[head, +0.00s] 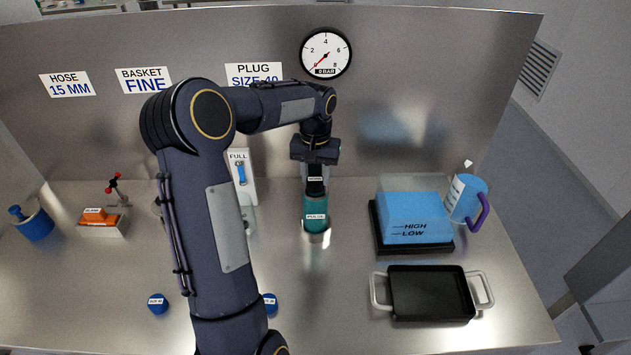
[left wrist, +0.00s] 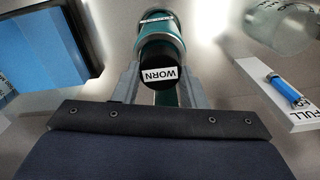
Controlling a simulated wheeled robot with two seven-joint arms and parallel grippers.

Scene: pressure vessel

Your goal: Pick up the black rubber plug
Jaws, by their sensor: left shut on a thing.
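The black rubber plug (head: 315,187) has a white label and sits at the top of a teal cylinder (head: 316,211) standing on the steel bench. In the left wrist view the plug's label on its black end (left wrist: 157,63) reads WORN, and the teal body (left wrist: 163,45) shows behind it. My left gripper (head: 316,168) points down over the cylinder. Its fingers (left wrist: 160,88) are shut on the black plug, one on each side. Whether the plug is clear of the cylinder cannot be told. My right gripper is not in view.
A blue-filled tank (head: 413,218) marked HIGH and LOW, a jug (head: 466,198) with purple handle and a black tray (head: 430,294) stand to the right. A FULL stand (head: 240,172) is left of the cylinder. Blue caps (head: 158,303) lie in front. A gauge (head: 326,53) hangs behind.

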